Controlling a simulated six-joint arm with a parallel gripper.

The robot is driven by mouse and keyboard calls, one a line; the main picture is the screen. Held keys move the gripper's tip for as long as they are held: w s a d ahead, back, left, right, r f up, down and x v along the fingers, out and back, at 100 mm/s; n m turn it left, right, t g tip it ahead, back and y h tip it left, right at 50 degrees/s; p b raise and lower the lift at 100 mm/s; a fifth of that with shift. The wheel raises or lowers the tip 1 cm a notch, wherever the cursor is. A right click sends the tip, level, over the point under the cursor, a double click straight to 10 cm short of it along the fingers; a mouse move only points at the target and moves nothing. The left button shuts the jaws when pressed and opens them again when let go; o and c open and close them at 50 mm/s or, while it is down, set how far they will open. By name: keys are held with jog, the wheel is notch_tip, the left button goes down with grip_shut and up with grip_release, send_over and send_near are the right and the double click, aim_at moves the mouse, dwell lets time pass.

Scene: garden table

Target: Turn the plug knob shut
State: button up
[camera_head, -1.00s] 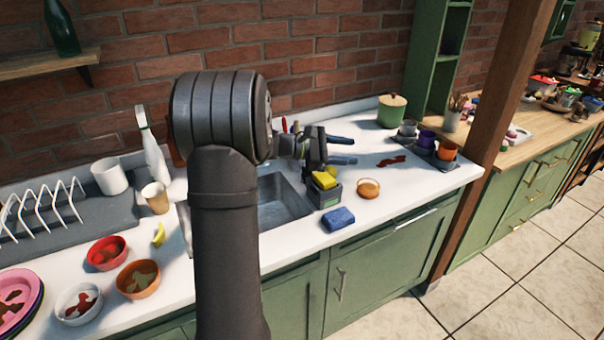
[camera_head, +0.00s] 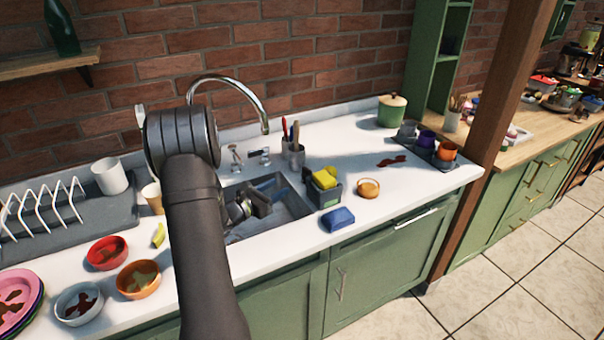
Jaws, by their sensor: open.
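The sink (camera_head: 296,206) is a grey metal basin set in the white counter. Behind it stand a tall curved tap (camera_head: 262,108) and two small silver fittings, an upright one (camera_head: 236,157) on the left and a low one (camera_head: 260,155) on the right. I cannot tell which of these is the plug knob. My gripper (camera_head: 276,187) is over or in the sink, in front of these fittings and apart from them. My arm hides the left part of the sink.
A cup of utensils (camera_head: 293,152) stands behind the sink. A caddy with a yellow sponge (camera_head: 325,185) and a blue sponge (camera_head: 338,218) sit to its right. Bowls (camera_head: 138,279) and a dish rack (camera_head: 40,215) are at left. The counter right of the sink is mostly clear.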

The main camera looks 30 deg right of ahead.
aim_at(306, 170)
jog(key=x, duration=1.1)
jog(key=shift+w+d, duration=0.15)
jog(key=shift+d, duration=0.25)
jog(key=shift+c, duration=0.4)
